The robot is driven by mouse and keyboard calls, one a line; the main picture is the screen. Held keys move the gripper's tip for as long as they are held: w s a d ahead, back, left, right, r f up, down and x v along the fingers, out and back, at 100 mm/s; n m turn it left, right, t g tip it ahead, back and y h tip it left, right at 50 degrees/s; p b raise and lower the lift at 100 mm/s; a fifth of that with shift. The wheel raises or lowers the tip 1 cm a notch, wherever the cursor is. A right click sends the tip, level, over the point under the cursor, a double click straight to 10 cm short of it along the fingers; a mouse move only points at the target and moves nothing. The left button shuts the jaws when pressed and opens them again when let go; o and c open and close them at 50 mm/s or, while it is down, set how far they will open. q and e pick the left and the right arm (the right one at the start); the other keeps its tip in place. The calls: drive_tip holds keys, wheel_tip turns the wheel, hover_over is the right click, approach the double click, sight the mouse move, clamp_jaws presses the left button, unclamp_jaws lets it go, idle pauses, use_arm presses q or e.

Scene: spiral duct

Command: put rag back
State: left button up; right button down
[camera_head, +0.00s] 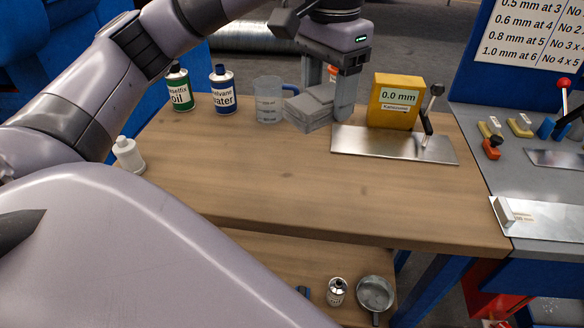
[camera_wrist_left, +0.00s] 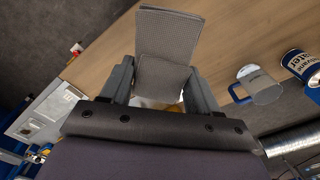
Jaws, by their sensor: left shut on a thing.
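The rag (camera_head: 309,107) is a grey folded cloth at the back of the wooden bench, between the measuring jug and the yellow gauge block. My left gripper (camera_head: 328,98) points down and is shut on the rag. In the left wrist view the rag (camera_wrist_left: 168,42) sits between the two fingers of my left gripper (camera_wrist_left: 161,82). I cannot tell whether the rag touches the bench top. My right gripper is not in view.
The clear measuring jug (camera_head: 268,100), blue water can (camera_head: 223,90) and green oil can (camera_head: 178,88) stand left of the rag. A white bottle (camera_head: 128,156) is at left. The bench's middle (camera_head: 300,190) is clear.

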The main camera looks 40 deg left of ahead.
use_arm(q)
drive_tip(key=shift+s+a+f, duration=0.1)
drive_tip(key=shift+s+f, duration=0.05)
drive_tip(key=shift+f, duration=0.2)
drive_tip(key=b, duration=0.2)
hover_over(317, 199)
wheel_tip(317, 199, down, 5)
wheel_tip(317, 199, down, 9)
drive_tip(key=shift+a, duration=0.1)
drive_tip(key=shift+f+p, duration=0.35)
drive_tip(key=shift+f, duration=2.3)
drive_tip(key=shift+f, duration=0.15)
drive_tip(key=o, duration=0.9)
